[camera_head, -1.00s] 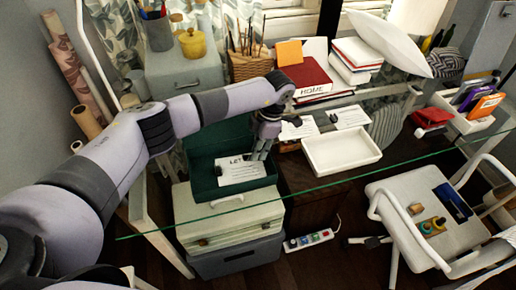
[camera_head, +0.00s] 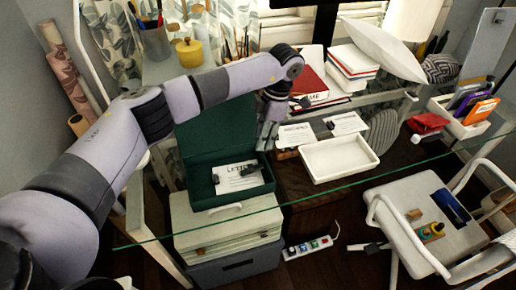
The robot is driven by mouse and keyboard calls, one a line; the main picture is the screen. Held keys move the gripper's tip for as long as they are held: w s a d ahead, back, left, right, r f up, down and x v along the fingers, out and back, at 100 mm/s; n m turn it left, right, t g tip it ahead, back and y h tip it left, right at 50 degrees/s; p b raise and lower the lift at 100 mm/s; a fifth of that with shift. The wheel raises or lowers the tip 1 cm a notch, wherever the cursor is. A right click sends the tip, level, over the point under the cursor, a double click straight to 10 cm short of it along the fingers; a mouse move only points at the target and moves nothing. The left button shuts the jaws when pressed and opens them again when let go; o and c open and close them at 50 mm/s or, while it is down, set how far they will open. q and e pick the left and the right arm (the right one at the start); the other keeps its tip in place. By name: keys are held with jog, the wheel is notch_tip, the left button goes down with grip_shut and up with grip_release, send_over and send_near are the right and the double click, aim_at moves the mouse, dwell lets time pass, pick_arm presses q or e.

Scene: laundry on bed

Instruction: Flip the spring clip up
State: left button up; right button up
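My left gripper (camera_head: 267,143) points down over the right rim of the open green box (camera_head: 188,145). Its fingers look close together; any gap between them is too small to make out. A white card with printed lettering (camera_head: 237,184) lies in the box. A small black clip (camera_head: 216,178) sits at the card's left edge. A dark piece (camera_head: 250,169) shows near its upper right; I cannot tell what it is. Another small black clip (camera_head: 330,125) lies by the white cards on the glass desk. My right gripper is out of view.
The green box rests on a cream case (camera_head: 215,228). A white tray (camera_head: 340,160) stands right of the gripper on the glass desk. Books (camera_head: 352,62), a yellow pot (camera_head: 190,52) and a pencil cup (camera_head: 155,42) stand behind. A white chair (camera_head: 425,215) is at right.

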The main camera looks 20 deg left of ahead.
pick_arm(q)
jog(key=shift+v, duration=1.6)
